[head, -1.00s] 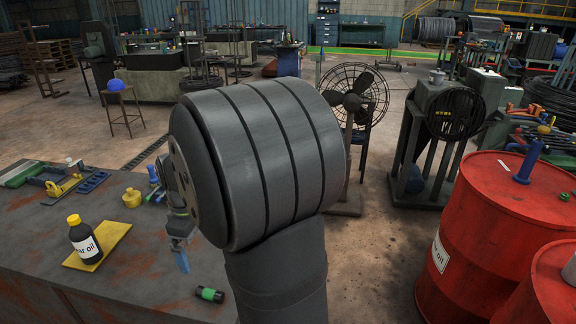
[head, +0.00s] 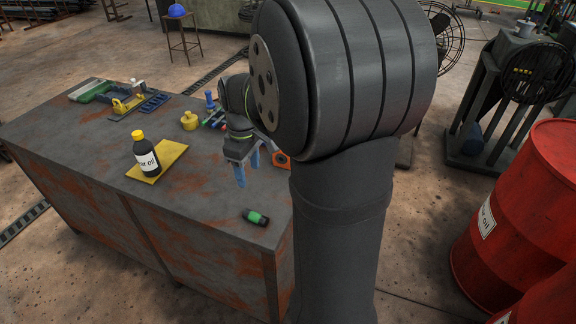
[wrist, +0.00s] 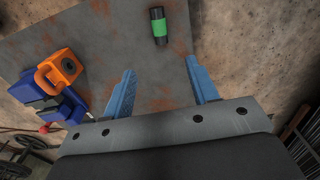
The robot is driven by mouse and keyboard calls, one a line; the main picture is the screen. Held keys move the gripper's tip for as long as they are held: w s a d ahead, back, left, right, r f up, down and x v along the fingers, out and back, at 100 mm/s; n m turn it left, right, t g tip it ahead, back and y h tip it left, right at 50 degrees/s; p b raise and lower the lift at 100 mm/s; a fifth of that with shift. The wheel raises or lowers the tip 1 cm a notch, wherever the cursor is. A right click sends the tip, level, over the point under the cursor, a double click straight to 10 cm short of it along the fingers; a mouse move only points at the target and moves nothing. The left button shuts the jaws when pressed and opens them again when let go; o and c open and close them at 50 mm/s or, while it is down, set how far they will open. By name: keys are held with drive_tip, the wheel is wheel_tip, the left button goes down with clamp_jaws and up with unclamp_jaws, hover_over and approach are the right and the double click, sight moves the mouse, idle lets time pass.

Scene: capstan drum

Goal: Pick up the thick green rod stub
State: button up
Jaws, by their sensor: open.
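The thick green rod stub (head: 256,217) lies on its side on the table near its front right corner. It is short, with a green band and dark ends. In the wrist view the stub (wrist: 159,27) is at the top middle, beyond the fingertips and lined up roughly with the gap between them. My gripper (head: 248,170) is above the table, behind the stub in the head view, with its blue fingers pointing down. In the wrist view my gripper (wrist: 165,80) has its fingers wide apart and nothing between them.
An orange and blue vise-like tool (wrist: 62,75) is left of my fingers. A bottle (head: 146,154) stands on a yellow plate (head: 172,162). A yellow pot (head: 189,121) is farther back. The table (head: 85,190) is bare around the stub, close to its edge.

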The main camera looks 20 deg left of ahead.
sight(255, 215)
drive_tip(key=shift+m, duration=0.5)
drive_tip(key=f, duration=1.8)
drive_tip(key=shift+d, duration=0.2)
drive_tip(key=shift+c, duration=0.4)
drive_tip(key=shift+r, duration=0.1)
clamp_jaws()
